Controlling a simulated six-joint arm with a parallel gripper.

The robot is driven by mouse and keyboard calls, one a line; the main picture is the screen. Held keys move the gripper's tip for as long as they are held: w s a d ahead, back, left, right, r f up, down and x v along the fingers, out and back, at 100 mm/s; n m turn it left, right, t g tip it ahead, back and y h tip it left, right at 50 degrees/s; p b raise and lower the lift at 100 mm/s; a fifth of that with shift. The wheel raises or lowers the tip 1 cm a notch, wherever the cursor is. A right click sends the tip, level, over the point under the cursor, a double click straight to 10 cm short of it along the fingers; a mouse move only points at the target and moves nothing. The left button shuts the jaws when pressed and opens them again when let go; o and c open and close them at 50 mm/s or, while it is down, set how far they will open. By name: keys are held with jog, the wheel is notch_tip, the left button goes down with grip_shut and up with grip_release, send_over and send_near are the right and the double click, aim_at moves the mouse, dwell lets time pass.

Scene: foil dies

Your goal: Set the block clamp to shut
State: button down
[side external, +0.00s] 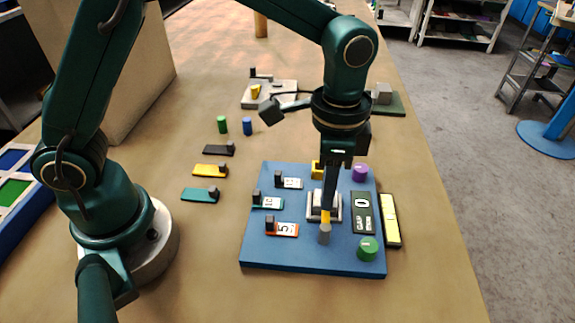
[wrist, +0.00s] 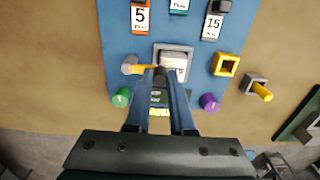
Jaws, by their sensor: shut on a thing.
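The block clamp is a pale grey block in a light frame (side external: 312,213) on the blue board (side external: 290,255); it also shows in the wrist view (wrist: 174,65). Its yellow lever ends in a grey knob (side external: 324,235), which points to the near side in the side view and to the left in the wrist view (wrist: 131,65). My gripper (side external: 328,205) comes down over the clamp from above. In the wrist view its fingertips (wrist: 160,82) are closed at the inner end of the yellow lever and partly hide it.
The board carries a purple knob (side external: 360,172), a green knob (side external: 368,249), a yellow square ring (wrist: 225,64) and several numbered tags. A yellow bar (side external: 391,220) lies at its right edge. Loose strips and green (side external: 222,124) and blue (side external: 247,126) cylinders lie left and behind.

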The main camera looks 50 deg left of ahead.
jog(key=shift+w+r, duration=0.1)
dwell(0.3)
jog(key=c, duration=0.8)
grip_release()
jog(key=shift+o, duration=0.2)
jog(key=shift+r, duration=2.55)
